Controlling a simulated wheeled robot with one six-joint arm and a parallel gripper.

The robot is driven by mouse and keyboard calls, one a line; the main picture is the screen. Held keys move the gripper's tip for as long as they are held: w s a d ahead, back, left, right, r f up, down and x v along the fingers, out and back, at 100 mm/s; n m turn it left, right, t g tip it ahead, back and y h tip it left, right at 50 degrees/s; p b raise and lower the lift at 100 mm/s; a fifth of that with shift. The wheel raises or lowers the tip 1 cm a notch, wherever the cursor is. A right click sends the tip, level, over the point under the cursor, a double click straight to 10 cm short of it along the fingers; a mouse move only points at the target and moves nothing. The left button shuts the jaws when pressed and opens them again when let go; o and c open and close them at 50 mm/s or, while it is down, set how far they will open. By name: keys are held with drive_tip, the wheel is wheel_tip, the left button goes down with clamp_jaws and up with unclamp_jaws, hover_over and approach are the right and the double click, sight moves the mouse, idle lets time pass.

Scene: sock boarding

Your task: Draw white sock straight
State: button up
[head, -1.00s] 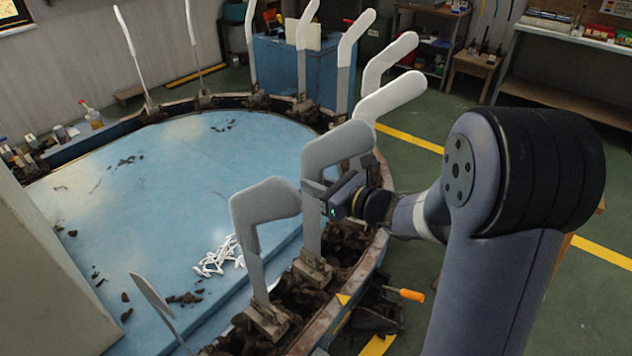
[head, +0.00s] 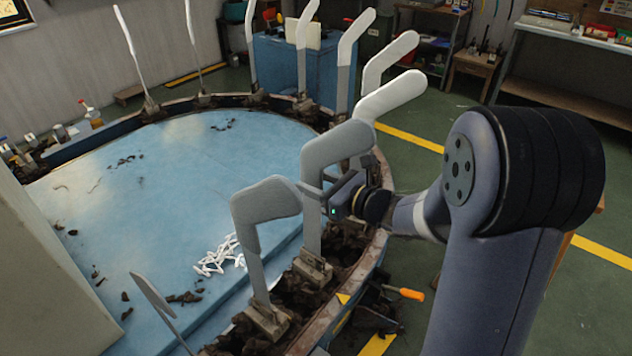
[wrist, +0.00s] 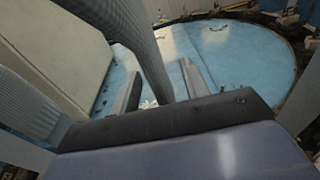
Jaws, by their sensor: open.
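A foot-shaped board (head: 312,225) stands upright on the near right rim of the round blue table. A pale sock covers its upper part (head: 338,145); it looks grey in this light, and I cannot tell for sure that it is the white one. My gripper (head: 325,190) is at the board's leg, just below the foot bend, coming from the right. In the wrist view ribbed cloth (wrist: 150,65) runs down between my two open fingers (wrist: 160,88). The fingers stand apart, one on each side; contact is not visible.
Another covered board (head: 265,200) stands close to the left, and a brighter white one (head: 392,97) close behind. Several more boards line the rim of the blue table (head: 170,170). A white pile (head: 220,257) lies on it. An orange-handled tool (head: 405,294) is below the rim.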

drive_tip(key=f+v, duration=0.1)
drive_tip(key=v, duration=0.8)
idle(0.3)
drive_tip(key=shift+r+x, duration=0.2)
drive_tip(key=shift+x, duration=1.3)
drive_tip(key=shift+r+x, duration=0.15)
drive_tip(key=shift+x, duration=1.35)
drive_tip(key=shift+r+x, duration=0.2)
drive_tip(key=shift+x, duration=1.3)
